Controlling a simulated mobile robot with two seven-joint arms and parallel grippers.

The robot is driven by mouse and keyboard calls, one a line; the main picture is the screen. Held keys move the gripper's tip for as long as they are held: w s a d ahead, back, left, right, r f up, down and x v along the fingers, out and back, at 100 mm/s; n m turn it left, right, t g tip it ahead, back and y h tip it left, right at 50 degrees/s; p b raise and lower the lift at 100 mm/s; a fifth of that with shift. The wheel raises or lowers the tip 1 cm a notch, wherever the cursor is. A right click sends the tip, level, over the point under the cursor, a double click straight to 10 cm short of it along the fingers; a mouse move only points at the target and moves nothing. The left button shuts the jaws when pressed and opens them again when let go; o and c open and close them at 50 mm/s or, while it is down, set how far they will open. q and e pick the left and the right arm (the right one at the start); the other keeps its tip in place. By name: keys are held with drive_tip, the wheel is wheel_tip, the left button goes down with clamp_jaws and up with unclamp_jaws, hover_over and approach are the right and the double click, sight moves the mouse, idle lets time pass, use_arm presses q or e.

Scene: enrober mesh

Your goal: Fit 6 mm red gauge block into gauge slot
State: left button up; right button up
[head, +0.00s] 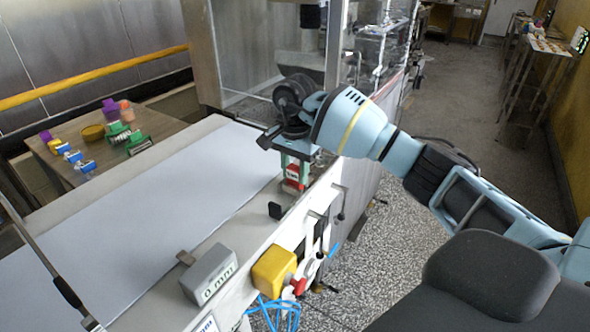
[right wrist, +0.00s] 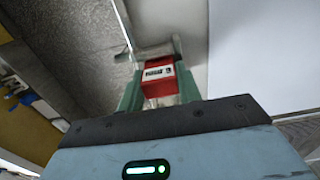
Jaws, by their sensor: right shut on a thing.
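My right gripper (head: 292,174) is shut on the red gauge block (head: 293,177), at the far part of the machine's near rail. In the right wrist view the red block (right wrist: 158,80), with a pale printed label, sits between the green fingers of the gripper (right wrist: 158,88). A grey metal edge (right wrist: 152,52) shows just beyond the block's far end; I cannot tell whether they touch. The gauge slot cannot be made out clearly; the fingers and block cover that part of the rail. My left gripper is not in view.
The white belt (head: 150,215) is clear. A side table (head: 165,127) holds several coloured items. Blue tubing (head: 278,313) hangs in front.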

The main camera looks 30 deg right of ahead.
sight(295, 167)
drive_tip(key=shift+f, duration=0.15)
drive_tip(key=o, duration=1)
drive_tip(key=shift+r, duration=0.4)
wheel_tip(295, 167, up, 10)
drive_tip(key=shift+r, duration=0.8)
